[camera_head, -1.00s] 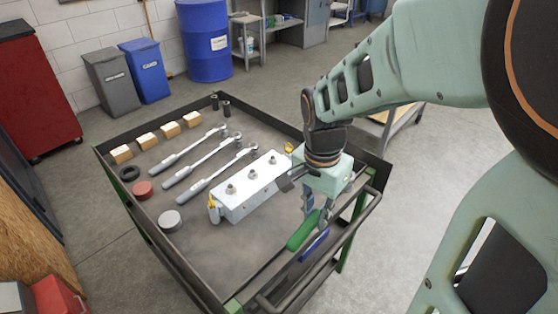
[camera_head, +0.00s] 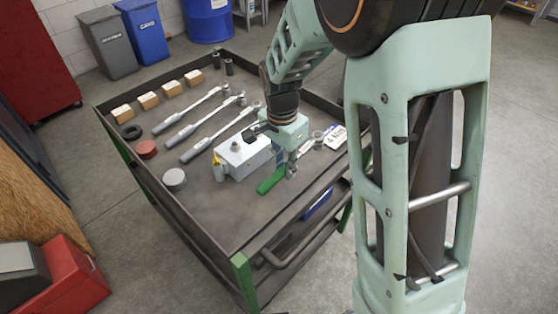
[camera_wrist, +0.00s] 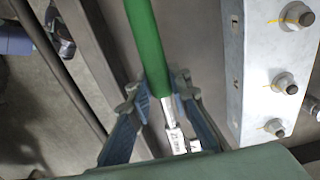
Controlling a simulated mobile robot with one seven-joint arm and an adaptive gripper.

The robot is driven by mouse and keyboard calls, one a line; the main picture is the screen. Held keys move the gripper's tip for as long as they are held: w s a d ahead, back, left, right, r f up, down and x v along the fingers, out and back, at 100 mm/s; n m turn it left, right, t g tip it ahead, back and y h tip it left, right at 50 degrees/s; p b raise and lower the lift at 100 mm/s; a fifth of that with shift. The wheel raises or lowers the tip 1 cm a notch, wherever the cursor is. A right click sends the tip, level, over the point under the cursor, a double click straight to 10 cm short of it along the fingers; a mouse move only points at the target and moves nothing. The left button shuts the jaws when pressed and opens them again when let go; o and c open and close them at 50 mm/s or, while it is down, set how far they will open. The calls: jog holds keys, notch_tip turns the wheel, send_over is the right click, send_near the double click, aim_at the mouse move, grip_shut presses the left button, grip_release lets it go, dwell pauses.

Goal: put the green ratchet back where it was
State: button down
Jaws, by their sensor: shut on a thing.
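The green ratchet has a green handle (camera_head: 270,182) and a metal shaft (camera_wrist: 172,118). It is beside the right side of the metal block with bolts (camera_head: 238,165), inside the cart's rim. My gripper (camera_head: 291,172) is shut on the ratchet near where the handle meets the metal. In the wrist view my gripper (camera_wrist: 162,95) has one finger on each side of it, and the block (camera_wrist: 262,75) stands to the right, apart from it. I cannot tell whether the ratchet touches the cart top (camera_head: 215,205).
Silver ratchets (camera_head: 200,115), wooden blocks (camera_head: 148,100) and round tins (camera_head: 174,179) fill the cart's left and back. A white card (camera_head: 336,138) lies behind my gripper. A blue-handled tool (camera_head: 318,203) lies below the right rim. The cart's front is clear.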

jog(key=shift+w+a+f, duration=0.3)
jog(key=shift+w+f, duration=0.05)
jog(key=shift+f, duration=0.2)
jog(key=shift+w+a+f, duration=0.3)
jog(key=shift+f, duration=1.75)
jog(key=shift+f+b, duration=0.2)
jog(key=shift+b, duration=0.2)
jog(key=c, duration=1.8)
grip_release()
jog(key=shift+r, duration=0.1)
notch_tip(320, 180, up, 12)
jog(key=p, duration=0.1)
jog(key=shift+s+a+p, duration=0.3)
jog(key=shift+p, duration=0.05)
